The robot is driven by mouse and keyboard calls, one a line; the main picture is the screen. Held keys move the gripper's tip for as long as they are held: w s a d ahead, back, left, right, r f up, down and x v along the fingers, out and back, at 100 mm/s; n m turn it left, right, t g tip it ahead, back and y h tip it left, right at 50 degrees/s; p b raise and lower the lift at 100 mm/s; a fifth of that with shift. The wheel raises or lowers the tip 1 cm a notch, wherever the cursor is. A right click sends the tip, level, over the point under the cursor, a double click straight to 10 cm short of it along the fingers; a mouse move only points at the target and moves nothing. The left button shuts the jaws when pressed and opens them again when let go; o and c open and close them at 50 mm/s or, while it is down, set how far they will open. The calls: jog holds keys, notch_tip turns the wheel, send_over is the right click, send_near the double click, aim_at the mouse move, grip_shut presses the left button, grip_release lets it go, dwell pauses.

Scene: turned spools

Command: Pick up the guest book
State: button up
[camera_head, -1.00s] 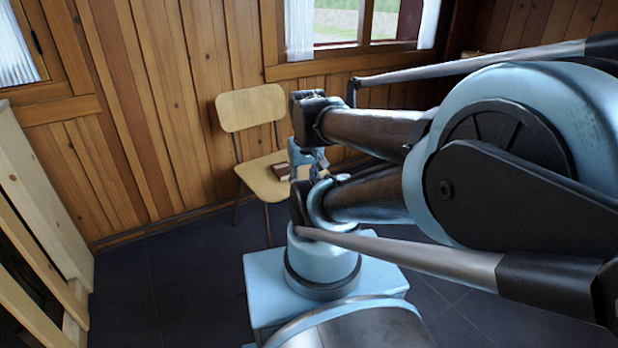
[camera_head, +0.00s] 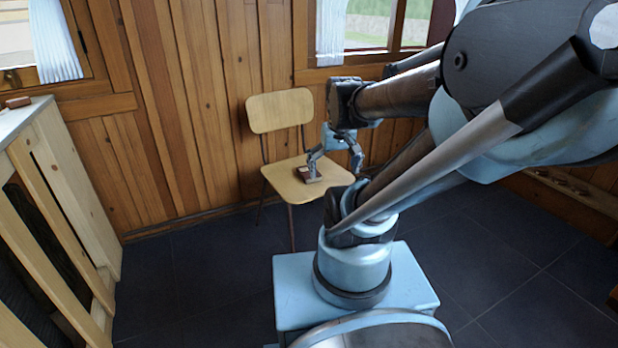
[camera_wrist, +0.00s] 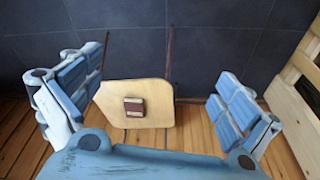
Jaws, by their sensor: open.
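The guest book appears to be the small brown book with pale bands (camera_wrist: 134,106) on the wooden chair seat (camera_wrist: 155,92). In the head view the book (camera_head: 304,173) sits on the seat (camera_head: 280,182), partly hidden by a finger of my gripper. My gripper (camera_head: 335,172) is open over the chair seat. In the wrist view its blue fingers (camera_wrist: 160,100) are spread wide, with the book between them and nearer the left finger. Nothing is held.
The chair's backrest (camera_head: 281,110) rises by the wood-panelled wall (camera_head: 200,110). A pale wooden cabinet (camera_head: 70,185) stands at the left with a small brown item (camera_head: 18,102) on top. Dark floor (camera_head: 200,280) is clear between cabinet and chair.

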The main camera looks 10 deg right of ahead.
jog(key=w+r, duration=0.2)
jog(key=w, duration=0.9)
jog(key=n+t, duration=0.2)
send_over(309, 174)
jog(key=shift+y, duration=0.4)
jog(key=f, duration=1.8)
jog(key=d+f, duration=0.1)
jog(key=f, duration=0.9)
jog(key=shift+s, duration=0.2)
jog(key=shift+x, duration=2.75)
jog(key=shift+d, duration=0.1)
jog(key=shift+c, duration=0.5)
jog(key=c, duration=1.2)
